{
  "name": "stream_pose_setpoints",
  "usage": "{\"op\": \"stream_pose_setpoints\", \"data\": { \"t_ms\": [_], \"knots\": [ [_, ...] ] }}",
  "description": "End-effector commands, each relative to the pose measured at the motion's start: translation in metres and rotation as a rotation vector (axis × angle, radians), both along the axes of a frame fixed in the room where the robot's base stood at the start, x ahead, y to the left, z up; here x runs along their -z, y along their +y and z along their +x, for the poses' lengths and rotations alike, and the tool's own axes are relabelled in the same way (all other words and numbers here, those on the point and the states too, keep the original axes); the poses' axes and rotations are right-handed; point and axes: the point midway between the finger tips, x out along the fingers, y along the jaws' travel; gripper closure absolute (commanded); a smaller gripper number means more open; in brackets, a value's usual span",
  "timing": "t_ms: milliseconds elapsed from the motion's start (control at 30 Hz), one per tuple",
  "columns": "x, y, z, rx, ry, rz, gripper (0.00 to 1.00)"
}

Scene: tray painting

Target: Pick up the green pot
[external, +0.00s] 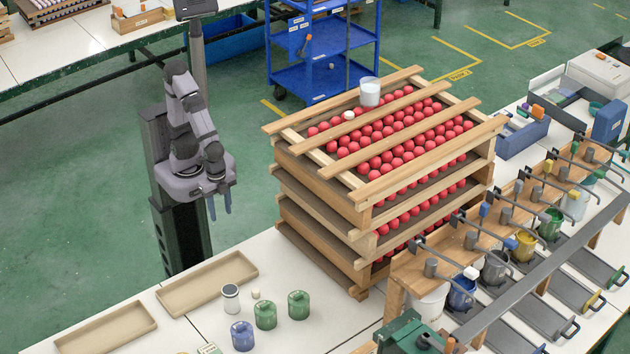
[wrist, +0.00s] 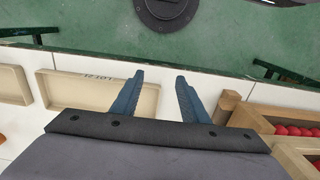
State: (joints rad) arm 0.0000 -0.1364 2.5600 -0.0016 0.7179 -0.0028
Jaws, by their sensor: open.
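Two green pots, one (external: 265,315) and another (external: 298,305), stand side by side on the white table at the front of the external view. A blue pot (external: 242,336) stands just left of them. My gripper (external: 220,206) is raised behind the table, up and to the left of the pots, with its fingers pointing down. In the wrist view my gripper (wrist: 158,96) is open and empty, its two blue fingers apart. The wrist view shows no green pot.
Two shallow beige trays, one (external: 208,282) and another (external: 107,329), lie left of the pots. A tall stack of wooden trays (external: 362,202) with red balls rises to the right.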

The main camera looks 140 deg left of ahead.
Motion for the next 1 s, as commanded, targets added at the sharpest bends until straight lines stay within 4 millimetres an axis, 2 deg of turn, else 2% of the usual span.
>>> {"op": "stream_pose_setpoints", "data": {
  "t_ms": [367, 500, 767, 867, 967, 1000],
  "knots": [
    [0.0, 0.0, 0.0, 0.0, 0.0, 0.0, 0.59],
    [0.0, 0.0, 0.0, 0.0, 0.0, 0.0, 0.34],
    [0.0, 0.0, 0.0, 0.0, -0.001, 0.001, 0.34],
    [0.004, 0.003, 0.009, -0.001, -0.022, 0.01, 0.34],
    [0.012, 0.012, 0.033, -0.002, -0.087, 0.037, 0.34],
    [0.016, 0.017, 0.049, -0.002, -0.128, 0.052, 0.34]
  ]
}}
